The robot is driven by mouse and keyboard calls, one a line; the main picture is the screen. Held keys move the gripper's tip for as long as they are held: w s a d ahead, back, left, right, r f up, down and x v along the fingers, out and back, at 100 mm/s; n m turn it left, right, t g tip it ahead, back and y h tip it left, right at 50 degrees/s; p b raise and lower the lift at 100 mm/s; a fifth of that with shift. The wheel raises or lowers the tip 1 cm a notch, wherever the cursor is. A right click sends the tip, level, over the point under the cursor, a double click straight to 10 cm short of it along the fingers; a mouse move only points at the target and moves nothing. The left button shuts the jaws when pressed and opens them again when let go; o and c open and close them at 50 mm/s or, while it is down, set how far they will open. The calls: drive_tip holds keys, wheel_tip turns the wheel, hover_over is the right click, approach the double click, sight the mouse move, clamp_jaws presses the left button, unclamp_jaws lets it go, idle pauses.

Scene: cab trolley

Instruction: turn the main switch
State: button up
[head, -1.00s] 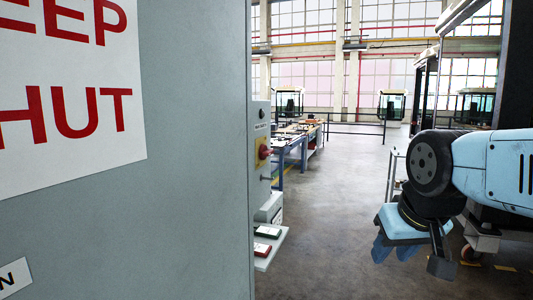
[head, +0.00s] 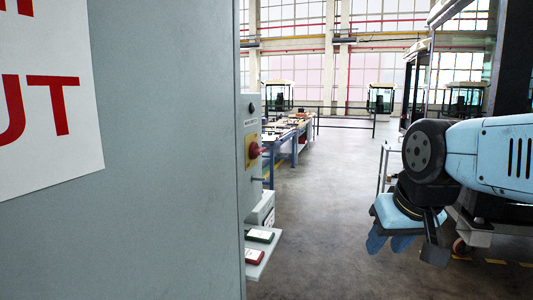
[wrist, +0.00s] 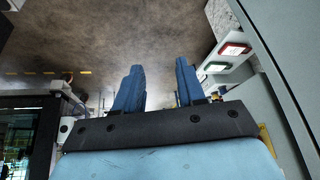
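The main switch (head: 255,150) is a red knob on a yellow plate. It is on the side of a grey control box beyond the edge of the large grey cabinet in the head view, seen at a steep angle. My gripper (head: 388,246) hangs to the right of it and lower, over the floor, well apart from the switch. In the wrist view my gripper (wrist: 158,85) shows two blue fingers spread apart with nothing between them. The switch cannot be made out in the wrist view.
The grey cabinet (head: 170,210) with a red-lettered sign (head: 45,100) fills the left. A small shelf (head: 254,265) with red and green items (head: 260,236) juts out below the switch. Workbenches (head: 285,140) stand behind. The floor (head: 325,200) between is clear.

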drive_tip(key=w+a+m+g+y, duration=0.1)
drive_tip(key=w+a+g+y, duration=0.2)
drive_tip(key=w+a+y, duration=0.3)
drive_tip(key=m+t+y, duration=0.3)
drive_tip(key=t+y, duration=0.1)
drive_tip(key=y, duration=0.7)
approach(263, 152)
drive_tip(key=x, duration=0.8)
drive_tip(key=shift+w+a+r, duration=0.1)
drive_tip(key=shift+w+a, duration=0.1)
drive_tip(key=shift+w, duration=0.1)
clamp_jaws()
